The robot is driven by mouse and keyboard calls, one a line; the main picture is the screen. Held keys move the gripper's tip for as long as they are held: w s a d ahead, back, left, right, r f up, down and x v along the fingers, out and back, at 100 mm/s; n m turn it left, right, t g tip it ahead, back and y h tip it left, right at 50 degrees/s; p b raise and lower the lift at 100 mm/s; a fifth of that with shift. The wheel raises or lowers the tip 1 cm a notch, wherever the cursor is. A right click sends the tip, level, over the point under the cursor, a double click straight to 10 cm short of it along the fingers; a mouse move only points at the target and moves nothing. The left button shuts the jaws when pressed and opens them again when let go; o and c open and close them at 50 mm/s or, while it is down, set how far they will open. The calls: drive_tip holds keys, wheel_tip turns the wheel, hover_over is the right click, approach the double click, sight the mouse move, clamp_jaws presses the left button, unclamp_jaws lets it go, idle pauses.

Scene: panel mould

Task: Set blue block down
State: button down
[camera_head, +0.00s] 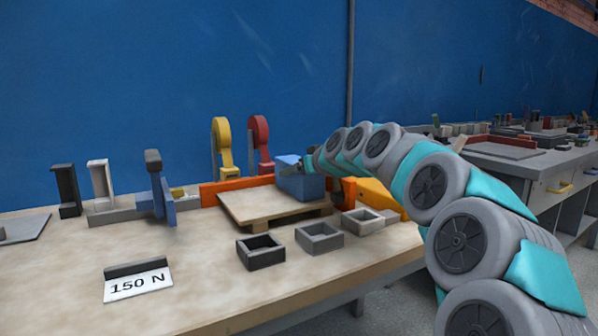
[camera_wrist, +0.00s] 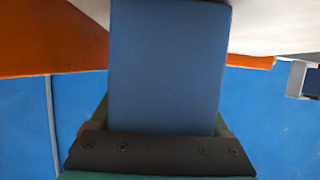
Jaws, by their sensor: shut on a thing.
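The blue block (camera_head: 299,181) is at the right back part of the raised wooden board (camera_head: 257,204), in front of an orange bar (camera_head: 222,189). I cannot tell whether its underside touches the board. My gripper (camera_head: 309,163) comes in from the right, at the block's upper right, and is mostly hidden behind my arm. In the wrist view the blue block (camera_wrist: 168,65) fills the middle, and my gripper (camera_wrist: 161,138) is shut on it.
Three small open boxes, black (camera_head: 260,251), grey (camera_head: 319,236) and pale (camera_head: 363,221), stand in front of the board. A yellow piece (camera_head: 377,195) is to its right. Yellow (camera_head: 223,148) and red (camera_head: 260,143) upright tools stand behind. The "150 N" card (camera_head: 138,284) lies front left.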

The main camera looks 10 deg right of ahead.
drive_tip(key=shift+f, duration=0.1)
unclamp_jaws()
drive_tip(key=shift+r, duration=0.2)
drive_tip(key=v, duration=1.2)
drive_tip(key=shift+b, duration=0.45)
drive_tip(key=shift+f, duration=0.1)
